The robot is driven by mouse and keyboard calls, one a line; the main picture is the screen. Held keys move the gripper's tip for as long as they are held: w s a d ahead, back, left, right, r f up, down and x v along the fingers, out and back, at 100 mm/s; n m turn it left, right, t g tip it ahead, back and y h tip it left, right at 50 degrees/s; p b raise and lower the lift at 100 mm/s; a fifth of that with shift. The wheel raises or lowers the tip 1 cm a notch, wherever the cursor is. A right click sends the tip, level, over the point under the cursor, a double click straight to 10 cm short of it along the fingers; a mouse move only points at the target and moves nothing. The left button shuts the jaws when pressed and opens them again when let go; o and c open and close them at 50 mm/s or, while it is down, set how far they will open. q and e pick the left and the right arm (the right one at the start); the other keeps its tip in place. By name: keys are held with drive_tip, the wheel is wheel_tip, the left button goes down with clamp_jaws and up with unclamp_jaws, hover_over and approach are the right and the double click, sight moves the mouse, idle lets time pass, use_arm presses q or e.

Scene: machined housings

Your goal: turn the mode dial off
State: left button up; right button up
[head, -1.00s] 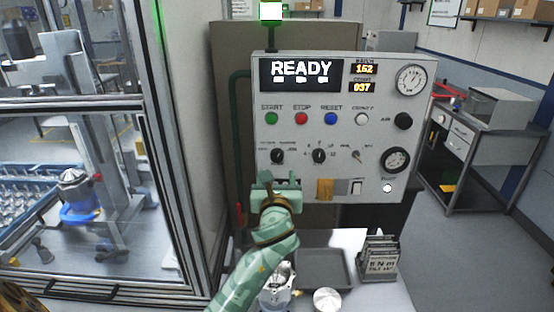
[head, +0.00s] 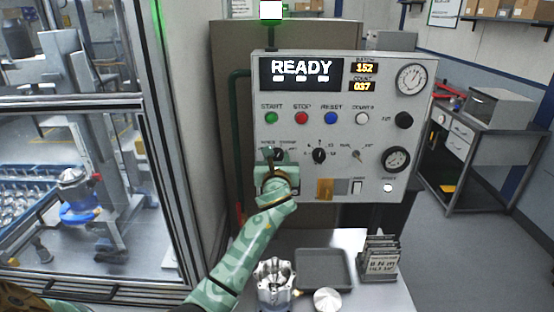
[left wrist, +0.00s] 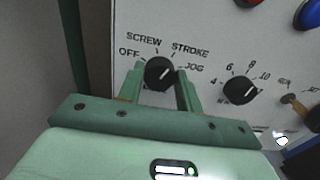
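The mode dial (left wrist: 159,73) is a round black knob on the grey control panel. Printed labels OFF, SCREW, STROKE and JOG arc over it in the left wrist view. Its white mark points up and right, roughly toward JOG. In the head view the dial (head: 278,154) is partly covered by my left gripper (head: 277,160). The green fingers of my left gripper (left wrist: 159,88) are open, one on each side of the dial's lower part. A gap shows on both sides, and I cannot tell whether either finger touches it. My right gripper is not in view.
A second black dial (left wrist: 240,89) sits just right of the mode dial, with a small toggle (left wrist: 296,104) beyond it. START, STOP and RESET buttons (head: 301,118) are above. Below stand a grey tray (head: 324,268), a metal housing (head: 273,280) and a card rack (head: 379,258).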

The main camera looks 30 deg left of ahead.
use_arm(q)
drive_tip(key=shift+n, duration=0.3)
drive_tip(key=n+p, duration=0.1)
drive_tip(key=n, duration=0.6)
drive_tip(key=shift+s+a+f+n, duration=0.1)
drive_tip(key=shift+f+n, duration=0.05)
drive_tip(key=shift+n, duration=0.15)
drive_tip(key=n, duration=0.4)
drive_tip(key=shift+f, duration=0.1)
drive_tip(key=n+b, duration=0.1)
drive_tip(key=n, duration=0.4)
drive_tip(key=shift+f, duration=0.1)
drive_tip(key=shift+n, duration=0.4)
drive_tip(key=o, duration=1)
drive_tip(key=shift+a, duration=0.1)
